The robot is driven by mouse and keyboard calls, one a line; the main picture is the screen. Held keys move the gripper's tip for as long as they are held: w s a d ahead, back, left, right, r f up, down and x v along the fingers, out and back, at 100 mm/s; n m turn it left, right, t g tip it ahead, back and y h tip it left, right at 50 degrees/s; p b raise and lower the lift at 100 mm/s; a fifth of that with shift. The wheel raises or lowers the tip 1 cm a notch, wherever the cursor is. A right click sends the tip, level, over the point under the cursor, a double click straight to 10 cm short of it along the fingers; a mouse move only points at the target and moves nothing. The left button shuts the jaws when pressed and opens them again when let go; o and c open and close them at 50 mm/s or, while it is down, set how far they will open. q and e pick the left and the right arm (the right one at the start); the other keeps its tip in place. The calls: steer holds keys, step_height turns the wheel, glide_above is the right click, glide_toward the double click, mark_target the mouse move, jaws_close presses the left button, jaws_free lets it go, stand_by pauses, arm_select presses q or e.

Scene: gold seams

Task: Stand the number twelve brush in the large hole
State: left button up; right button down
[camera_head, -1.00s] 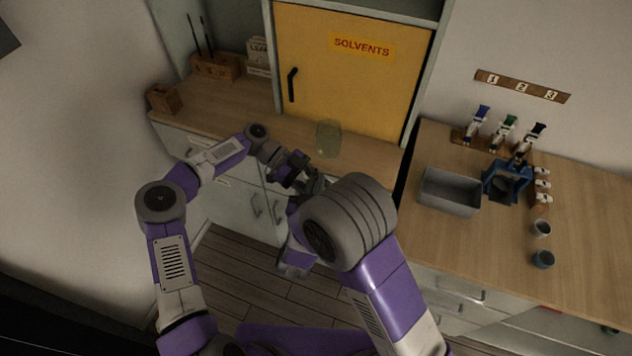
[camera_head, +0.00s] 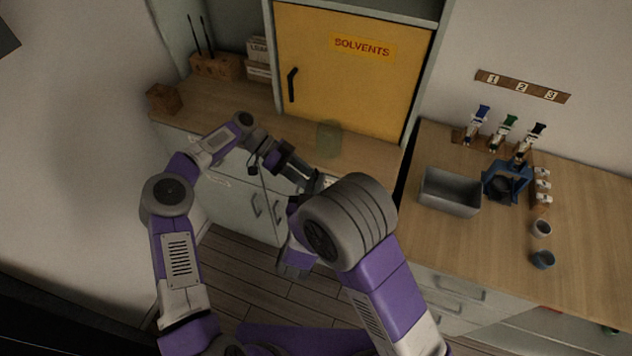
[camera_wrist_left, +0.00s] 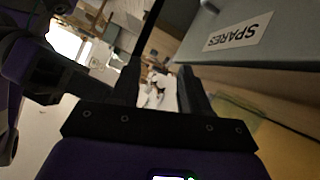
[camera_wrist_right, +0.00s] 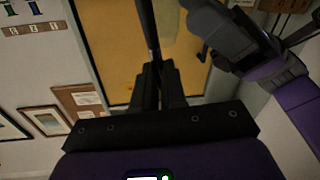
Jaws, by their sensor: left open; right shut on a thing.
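My right gripper (camera_wrist_right: 160,72) is shut on a dark slim rod (camera_wrist_right: 148,24), a brush handle by its look, which runs up out of the picture in the right wrist view. No number on it can be read. My left gripper (camera_wrist_left: 162,78) is open; a dark rod passes close by its left finger in the left wrist view, and I cannot tell whether they touch. The wooden brush block (camera_head: 214,66) stands at the back left of the counter with two thin dark brushes (camera_head: 200,36) upright in it. Its hole sizes cannot be made out.
A greenish glass jar (camera_head: 328,139) stands on the left counter (camera_head: 240,105) before the yellow solvents cabinet (camera_head: 350,75). A small wooden block (camera_head: 163,98) sits at the left edge. A grey bin (camera_head: 450,192), a blue stand (camera_head: 506,184) and cups are on the right counter.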

arm_select(q)
steer(key=s+f+n+t+y, duration=0.2)
steer(key=s+f+n, duration=0.2)
steer(key=f+n, duration=0.35)
steer(key=s+f+n+t+y, duration=0.2)
steer(key=s+f+n, duration=0.3)
steer(key=f, duration=0.4)
steer(key=s+a+f+n+y, duration=0.1)
steer(key=s+f+n, duration=0.1)
steer(key=s, duration=0.4)
steer(key=s+f+n+y, duration=0.1)
steer(key=s+n, duration=0.2)
steer(key=s, duration=0.3)
steer(key=s+a+f+n+t+y, duration=0.1)
steer(key=s+f+n, duration=0.1)
steer(key=s, duration=0.4)
steer(key=shift+a+f+n, duration=0.35)
steer(key=shift+n, duration=0.5)
